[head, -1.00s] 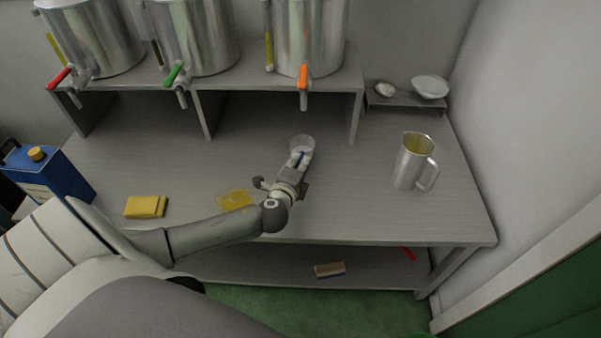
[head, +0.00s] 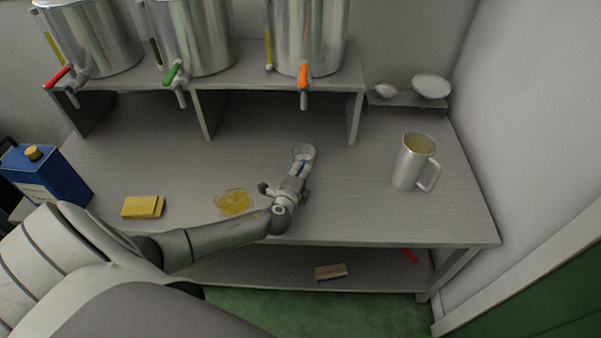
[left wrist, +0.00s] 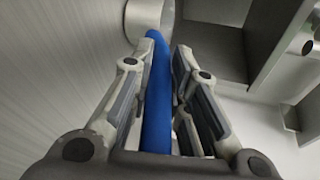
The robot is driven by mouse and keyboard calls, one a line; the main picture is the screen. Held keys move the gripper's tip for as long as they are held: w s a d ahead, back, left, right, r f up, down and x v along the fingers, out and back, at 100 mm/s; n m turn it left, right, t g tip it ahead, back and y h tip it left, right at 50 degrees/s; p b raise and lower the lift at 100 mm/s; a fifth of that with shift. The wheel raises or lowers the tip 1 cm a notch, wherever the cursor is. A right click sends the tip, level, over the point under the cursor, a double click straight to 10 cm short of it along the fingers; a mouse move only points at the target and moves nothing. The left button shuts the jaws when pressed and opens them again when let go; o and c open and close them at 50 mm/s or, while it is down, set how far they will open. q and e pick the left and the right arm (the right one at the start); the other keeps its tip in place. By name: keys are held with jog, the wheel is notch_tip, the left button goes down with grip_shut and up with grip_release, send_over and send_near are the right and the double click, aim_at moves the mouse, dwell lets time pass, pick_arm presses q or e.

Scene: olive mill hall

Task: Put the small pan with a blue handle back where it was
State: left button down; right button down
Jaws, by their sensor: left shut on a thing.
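The small pan (head: 304,151) is pale and round, with a blue handle (left wrist: 157,100). In the head view it is over the middle of the table, in front of the right-hand shelf bay. My left gripper (head: 301,168) is shut on the blue handle. In the left wrist view the handle runs lengthwise between the fingers (left wrist: 163,60), and part of the pan's wall (left wrist: 143,17) shows at the top. I cannot tell whether the pan touches the table or hangs just above it. My right gripper is out of view.
Steel tanks with red, green and orange taps stand on the shelf (head: 230,82) behind. A metal jug (head: 408,165) stands right. Two bowls sit on a small rack (head: 405,99).

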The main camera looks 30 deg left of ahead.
pick_arm(q)
jog(key=c, duration=1.4)
grip_release()
jog(key=shift+f, duration=0.1)
jog(key=p+v, duration=0.1)
jog(key=v, duration=1.1)
